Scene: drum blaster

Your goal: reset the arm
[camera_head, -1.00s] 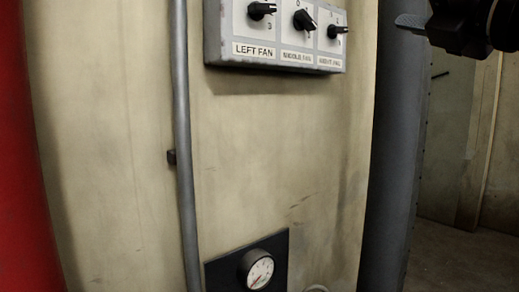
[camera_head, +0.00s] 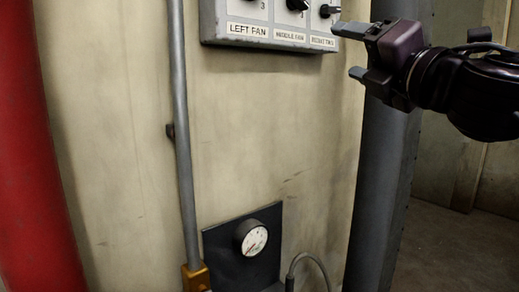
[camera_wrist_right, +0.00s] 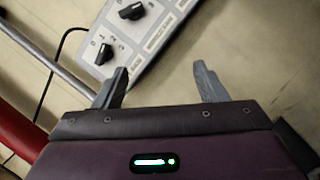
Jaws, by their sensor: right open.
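My right gripper (camera_head: 347,52) comes in from the right in the head view. Its two grey fingers point left, apart and empty, in front of the lower right corner of a grey fan switch box (camera_head: 262,38). In the right wrist view the open fingers of the right gripper (camera_wrist_right: 162,88) show with the switch box (camera_wrist_right: 140,45) beyond them. Two black knobs show on the box there, a nearer one (camera_wrist_right: 104,54) and a farther one (camera_wrist_right: 131,11). I cannot tell whether a finger touches the box. My left gripper is in neither view.
A grey vertical conduit (camera_head: 183,130) runs down the beige wall (camera_head: 270,130). A pressure gauge (camera_head: 251,238) on a dark plate sits low. A red pipe (camera_head: 35,170) stands left, a dark grey column (camera_head: 385,170) right. Open floor (camera_head: 460,245) lies beyond the column.

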